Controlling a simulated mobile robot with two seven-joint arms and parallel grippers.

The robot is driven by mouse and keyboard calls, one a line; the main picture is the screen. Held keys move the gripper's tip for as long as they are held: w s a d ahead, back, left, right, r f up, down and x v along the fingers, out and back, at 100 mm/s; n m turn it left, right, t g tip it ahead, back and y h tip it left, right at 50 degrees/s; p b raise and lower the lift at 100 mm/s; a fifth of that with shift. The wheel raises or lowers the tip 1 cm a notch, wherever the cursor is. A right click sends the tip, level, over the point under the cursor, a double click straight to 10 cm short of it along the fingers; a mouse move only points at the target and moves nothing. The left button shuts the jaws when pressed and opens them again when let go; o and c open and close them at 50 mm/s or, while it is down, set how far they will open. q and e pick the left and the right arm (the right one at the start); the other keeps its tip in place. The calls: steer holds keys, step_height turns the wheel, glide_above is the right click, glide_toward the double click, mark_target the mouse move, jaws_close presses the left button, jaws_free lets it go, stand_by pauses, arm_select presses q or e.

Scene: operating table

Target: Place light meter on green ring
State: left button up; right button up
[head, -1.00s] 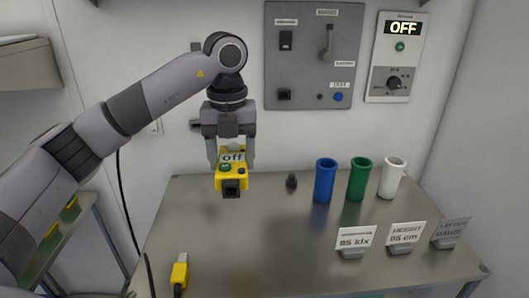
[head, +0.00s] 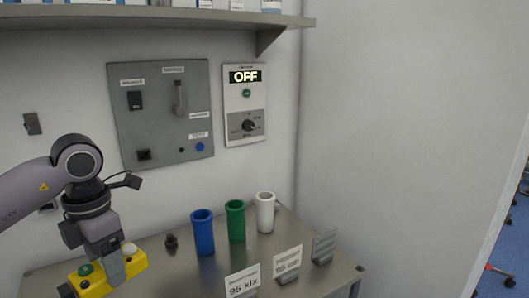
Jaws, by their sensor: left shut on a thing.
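The light meter is a yellow box (head: 94,287) with a green button and a white dome, at the lower left of the head view. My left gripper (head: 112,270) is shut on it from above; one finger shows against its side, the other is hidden. The meter is tilted in the picture, and I cannot tell whether it touches the table. A green open-topped cylinder (head: 236,224) with a ring-shaped rim stands upright to the right, between a blue and a white one. No separate flat green ring shows. My right gripper is not in view.
The blue cylinder (head: 203,234) is nearest the meter; the white cylinder (head: 265,214) is beyond the green one. A small black knob (head: 171,242) stands left of the blue one. Label stands, one marked 95 klx (head: 242,284), line the front. A wall box reads OFF (head: 246,77).

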arm_select(q)
steer(key=m, duration=0.1)
steer(key=f+m, duration=0.1)
steer(key=m, duration=0.1)
steer(key=d+m, duration=0.1)
steer(key=m, duration=0.1)
steer(key=shift+s+f, duration=0.35)
steer(key=shift+f, duration=0.05)
steer(key=m, duration=0.1)
steer(key=f+m, duration=0.1)
steer(key=m, duration=0.1)
steer(key=shift+s+d, duration=0.2)
steer(key=shift+d, duration=0.15)
steer(key=s+d+f+m, duration=0.4)
steer(key=f+m, duration=0.2)
steer(key=m, duration=1.5)
steer(key=shift+d+f, duration=0.15)
steer(key=shift+f, duration=0.05)
